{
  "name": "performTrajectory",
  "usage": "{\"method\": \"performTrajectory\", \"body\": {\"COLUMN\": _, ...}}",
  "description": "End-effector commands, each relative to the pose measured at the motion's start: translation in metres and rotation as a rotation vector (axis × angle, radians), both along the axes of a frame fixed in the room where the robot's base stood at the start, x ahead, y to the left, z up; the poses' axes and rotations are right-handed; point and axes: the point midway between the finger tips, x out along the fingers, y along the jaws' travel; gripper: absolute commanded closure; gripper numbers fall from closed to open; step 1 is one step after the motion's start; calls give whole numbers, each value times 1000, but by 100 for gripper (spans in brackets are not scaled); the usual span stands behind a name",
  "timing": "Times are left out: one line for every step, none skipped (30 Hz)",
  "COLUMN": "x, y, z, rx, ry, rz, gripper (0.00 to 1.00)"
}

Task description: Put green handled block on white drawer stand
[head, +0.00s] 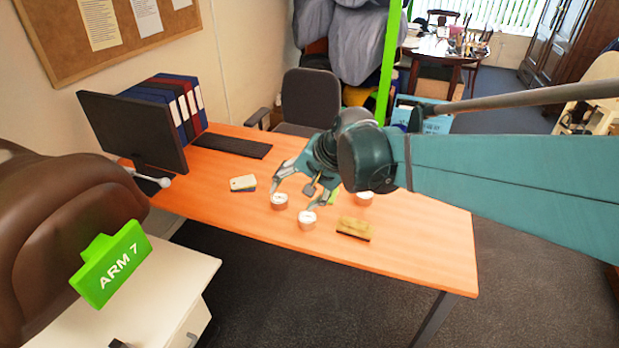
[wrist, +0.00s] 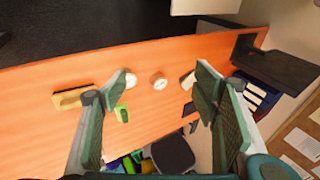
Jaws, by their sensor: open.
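The small green handled block (wrist: 122,113) lies on the orange desk in the wrist view, left of the space between my fingers. In the head view only a bit of green (head: 333,196) shows beside my gripper, which partly hides it. My gripper (head: 298,194) is open and empty above the desk, pointing down.
Several round tins, one nearest the front (head: 307,220), stand around my gripper. A yellow brush-like block (head: 354,228) and a cream-and-blue block (head: 243,183) lie nearby. A monitor (head: 133,132) stands at the desk's left. A green ARM 7 plate (head: 112,265) overlaps the stand in view.

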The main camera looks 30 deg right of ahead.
Motion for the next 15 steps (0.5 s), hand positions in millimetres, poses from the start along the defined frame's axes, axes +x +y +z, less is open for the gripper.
{"method": "performTrajectory", "body": {"x": 9, "y": -6, "z": -2, "rx": 26, "ry": 8, "rz": -28, "gripper": 40}}
{"method": "performTrajectory", "body": {"x": 13, "y": -7, "z": -3, "rx": 43, "ry": 12, "rz": -42, "gripper": 40}}
{"method": "performTrajectory", "body": {"x": 18, "y": -10, "z": -5, "rx": 65, "ry": 20, "rz": -63, "gripper": 40}}
{"method": "performTrajectory", "body": {"x": 22, "y": -13, "z": -6, "rx": 81, "ry": 25, "rz": -77, "gripper": 40}}
{"method": "performTrajectory", "body": {"x": 26, "y": -15, "z": -7, "rx": 98, "ry": 30, "rz": -93, "gripper": 40}}
{"method": "performTrajectory", "body": {"x": 32, "y": -18, "z": -9, "rx": 120, "ry": 36, "rz": -113, "gripper": 40}}
{"method": "performTrajectory", "body": {"x": 36, "y": -20, "z": -11, "rx": 137, "ry": 41, "rz": -128, "gripper": 40}}
{"method": "performTrajectory", "body": {"x": 40, "y": -23, "z": -12, "rx": 155, "ry": 46, "rz": -143, "gripper": 40}}
{"method": "performTrajectory", "body": {"x": 45, "y": -27, "z": -14, "rx": 175, "ry": 53, "rz": -163, "gripper": 40}}
{"method": "performTrajectory", "body": {"x": 49, "y": -29, "z": -16, "rx": 193, "ry": 59, "rz": -177, "gripper": 40}}
{"method": "performTrajectory", "body": {"x": 54, "y": -32, "z": -18, "rx": 210, "ry": 64, "rz": -191, "gripper": 40}}
{"method": "performTrajectory", "body": {"x": 59, "y": -35, "z": -20, "rx": 232, "ry": 70, "rz": -211, "gripper": 40}}
{"method": "performTrajectory", "body": {"x": 63, "y": -39, "z": -21, "rx": 248, "ry": 74, "rz": -225, "gripper": 40}}
{"method": "performTrajectory", "body": {"x": 67, "y": -41, "z": -23, "rx": 266, "ry": 80, "rz": -241, "gripper": 40}}
{"method": "performTrajectory", "body": {"x": 72, "y": -45, "z": -26, "rx": 287, "ry": 87, "rz": -259, "gripper": 40}}
